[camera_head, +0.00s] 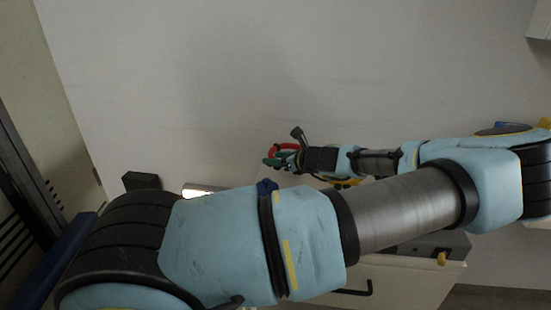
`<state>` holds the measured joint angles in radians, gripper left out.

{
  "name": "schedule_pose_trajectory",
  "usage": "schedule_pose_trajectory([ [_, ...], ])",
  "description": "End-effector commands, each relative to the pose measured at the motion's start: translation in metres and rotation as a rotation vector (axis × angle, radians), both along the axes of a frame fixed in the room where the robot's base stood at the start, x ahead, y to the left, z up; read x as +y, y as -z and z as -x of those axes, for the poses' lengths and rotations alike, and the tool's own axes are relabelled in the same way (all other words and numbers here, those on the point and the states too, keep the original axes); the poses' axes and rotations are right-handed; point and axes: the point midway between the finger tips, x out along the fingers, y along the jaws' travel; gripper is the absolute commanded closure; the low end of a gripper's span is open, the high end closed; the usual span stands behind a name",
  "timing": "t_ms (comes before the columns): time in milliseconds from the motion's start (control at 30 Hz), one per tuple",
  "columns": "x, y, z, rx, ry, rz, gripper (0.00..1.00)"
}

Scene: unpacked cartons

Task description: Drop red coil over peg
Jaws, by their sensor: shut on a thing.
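The red coil (284,147) shows as a small red curved band at my gripper (273,160), near the middle of the view. My gripper points left at the far end of my arm and is shut on the red coil. Dark green parts lie against the coil there; they are too small to tell apart clearly. I cannot make out a peg for certain. A small pale yellow knob (441,259) shows below my arm at the right, and I cannot tell what it is.
A large pale wall or panel (200,80) fills the background. A black box (141,181) and a bright light-coloured item (203,189) sit behind my arm at the left. A black handle (355,290) is at the bottom. My arm hides much of the lower view.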

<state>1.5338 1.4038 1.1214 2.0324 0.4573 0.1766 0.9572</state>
Motion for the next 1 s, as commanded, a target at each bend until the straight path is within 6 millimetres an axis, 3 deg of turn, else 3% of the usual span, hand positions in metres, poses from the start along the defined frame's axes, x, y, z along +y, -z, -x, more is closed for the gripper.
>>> schedule_pose_trajectory([
  [600, 0.0, 0.0, 0.0, 0.0, -0.001, 0.0, 1.0],
  [1000, -0.001, 0.01, 0.0, -0.001, 0.0, 0.001, 1.0],
])
